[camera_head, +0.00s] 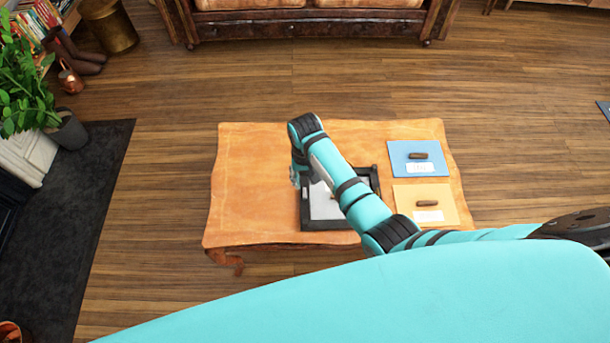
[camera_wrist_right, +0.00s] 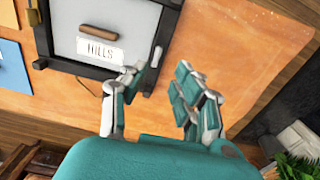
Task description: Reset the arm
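My right arm reaches in from the right over the wooden table. My right gripper (camera_head: 298,178) points down at the left side of a dark-framed tray (camera_head: 325,225), partly hidden by its own wrist. In the right wrist view its fingers (camera_wrist_right: 166,78) are apart with nothing between them. The tray (camera_wrist_right: 42,35) there has a pale inside, a label reading "HILLS" (camera_wrist_right: 100,50) and a small brown piece (camera_wrist_right: 113,32). The arm covers part of the tray in the head view. My left gripper is not in view.
On the table (camera_head: 250,185), a blue card (camera_head: 402,147) and a yellow card (camera_head: 445,193) lie right of the tray, each with a brown piece. The table's left part is bare. A potted plant (camera_head: 68,130) stands at the left; a sofa (camera_head: 310,25) is at the back.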

